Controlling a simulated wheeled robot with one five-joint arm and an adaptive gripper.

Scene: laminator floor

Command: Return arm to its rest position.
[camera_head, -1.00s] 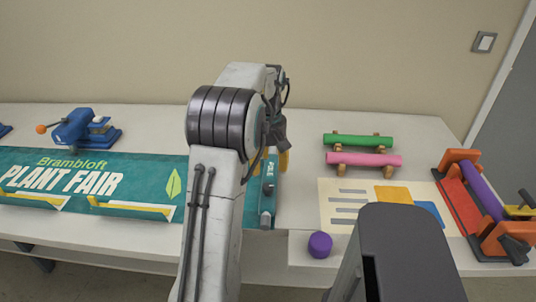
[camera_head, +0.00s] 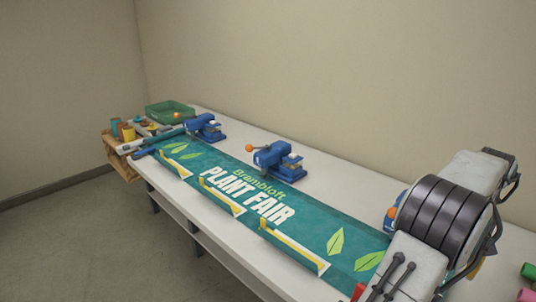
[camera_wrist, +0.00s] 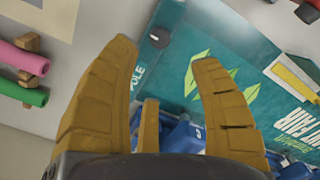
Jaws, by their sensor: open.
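The banner (camera_head: 315,222) lies along the table there, reading "Brambloft Plant Fair".
Two blue presses (camera_head: 278,160) (camera_head: 205,127) stand behind the banner. Another blue device (camera_wrist: 180,137) shows beneath my fingers. Green (camera_wrist: 20,92) and pink (camera_wrist: 22,57) rolls lie on wooden rests. A green crate (camera_head: 169,112) is at the far left end.

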